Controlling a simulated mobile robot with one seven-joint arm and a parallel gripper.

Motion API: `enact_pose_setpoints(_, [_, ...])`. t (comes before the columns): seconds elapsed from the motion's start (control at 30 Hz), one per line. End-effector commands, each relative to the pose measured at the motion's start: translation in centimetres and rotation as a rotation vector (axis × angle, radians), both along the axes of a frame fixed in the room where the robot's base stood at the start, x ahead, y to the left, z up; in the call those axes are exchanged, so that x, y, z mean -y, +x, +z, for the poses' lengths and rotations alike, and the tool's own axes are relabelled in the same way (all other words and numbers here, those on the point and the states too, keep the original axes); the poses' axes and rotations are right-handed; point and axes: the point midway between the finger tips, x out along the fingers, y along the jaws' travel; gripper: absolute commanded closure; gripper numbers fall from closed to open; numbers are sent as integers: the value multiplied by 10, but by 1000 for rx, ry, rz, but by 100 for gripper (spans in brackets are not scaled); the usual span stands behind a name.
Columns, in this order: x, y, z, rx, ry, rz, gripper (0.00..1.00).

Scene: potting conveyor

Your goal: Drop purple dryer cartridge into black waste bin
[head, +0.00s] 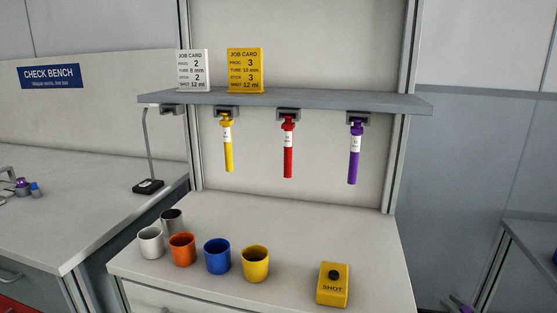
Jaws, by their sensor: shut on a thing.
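A purple stick (354,152) with a white label hangs upright from a grey holder under the shelf, at the right end of the row. I cannot tell which of these is the dryer cartridge. No black waste bin shows in this view. My gripper is not in view.
Yellow (228,150) and red (288,152) sticks hang under the grey shelf (380,102), which carries two job cards. Several cups, including a blue cup (217,256), and a yellow SHOT box (333,285) stand on the middle bench. Its back right area is clear.

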Motion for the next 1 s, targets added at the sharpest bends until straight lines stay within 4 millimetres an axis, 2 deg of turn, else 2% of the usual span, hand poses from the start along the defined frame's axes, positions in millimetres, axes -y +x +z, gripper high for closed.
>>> enact_pose_setpoints(0.03, [1,-4,-11,1,1,-11,100])
enact_pose_setpoints(0.37, [2,-10,-32,1,-1,-26,100])
enact_pose_setpoints(0.7, [2,-9,-72,0,0,-25,100])
enact_pose_setpoints(1.0, [2,-9,-78,2,0,-25,100])
